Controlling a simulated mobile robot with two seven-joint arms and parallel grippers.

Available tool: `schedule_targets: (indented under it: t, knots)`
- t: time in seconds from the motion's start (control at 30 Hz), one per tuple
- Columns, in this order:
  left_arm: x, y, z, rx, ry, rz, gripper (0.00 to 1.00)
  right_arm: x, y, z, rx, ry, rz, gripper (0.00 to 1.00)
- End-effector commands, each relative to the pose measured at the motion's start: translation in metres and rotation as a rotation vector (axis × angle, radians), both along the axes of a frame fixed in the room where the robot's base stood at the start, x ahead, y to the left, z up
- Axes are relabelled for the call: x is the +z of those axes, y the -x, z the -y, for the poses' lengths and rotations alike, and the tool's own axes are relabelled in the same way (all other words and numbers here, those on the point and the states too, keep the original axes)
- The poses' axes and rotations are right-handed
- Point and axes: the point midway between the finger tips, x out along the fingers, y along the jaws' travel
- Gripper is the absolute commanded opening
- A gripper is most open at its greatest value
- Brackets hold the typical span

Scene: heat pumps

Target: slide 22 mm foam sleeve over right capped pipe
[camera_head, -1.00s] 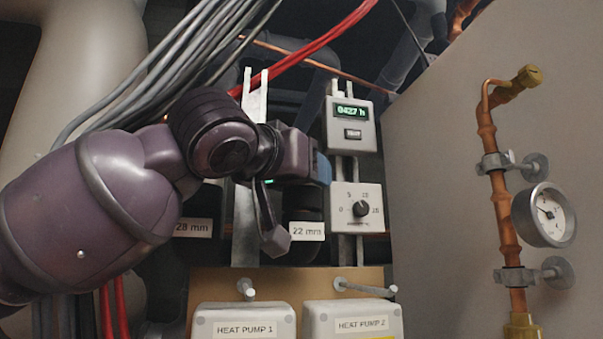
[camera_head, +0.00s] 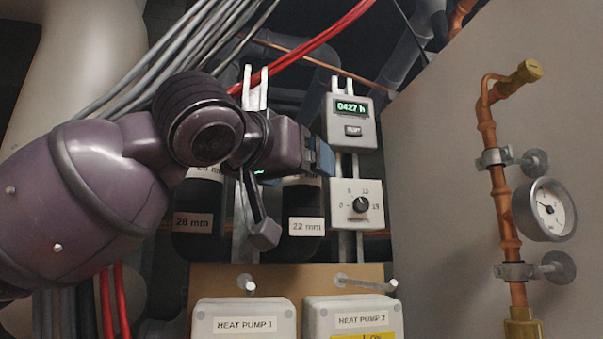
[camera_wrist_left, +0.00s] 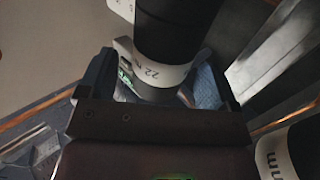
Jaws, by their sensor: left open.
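The 22 mm foam sleeve (camera_head: 303,197) is a black upright cylinder with a white label, behind and below my left gripper (camera_head: 319,160) in the head view. In the left wrist view the 22 mm sleeve (camera_wrist_left: 172,35) stands between the blue fingers of the left gripper (camera_wrist_left: 155,85). The fingers are open; whether they touch the sleeve I cannot tell. At the right a copper pipe (camera_head: 501,215) runs up to a brass-coloured cap (camera_head: 530,71); I take it for the right capped pipe. My right gripper is not in view.
A black 28 mm sleeve (camera_head: 198,245) hangs left of the 22 mm one. A gauge (camera_head: 545,209) and clamps (camera_head: 513,273) stick out along the copper pipe. A control box (camera_head: 357,207) is close right of the gripper. Grey cables (camera_head: 185,60) and red cables (camera_head: 310,47) cross above.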

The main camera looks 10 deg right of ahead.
Motion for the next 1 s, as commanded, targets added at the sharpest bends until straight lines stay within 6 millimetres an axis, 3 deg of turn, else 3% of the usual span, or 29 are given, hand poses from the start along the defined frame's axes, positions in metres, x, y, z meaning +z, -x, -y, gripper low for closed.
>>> schedule_targets:
  t: [0.3, 0.5, 1.0]
  knots:
    - [-0.002, 0.041, -0.041, 0.001, 0.000, 0.001, 0.85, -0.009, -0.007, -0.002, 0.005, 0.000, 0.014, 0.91]
    - [-0.001, 0.058, -0.056, -0.001, 0.000, 0.001, 0.85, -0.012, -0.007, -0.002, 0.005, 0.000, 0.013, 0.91]
    - [0.000, 0.063, -0.061, 0.000, 0.000, 0.000, 0.85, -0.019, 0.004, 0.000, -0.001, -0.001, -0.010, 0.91]
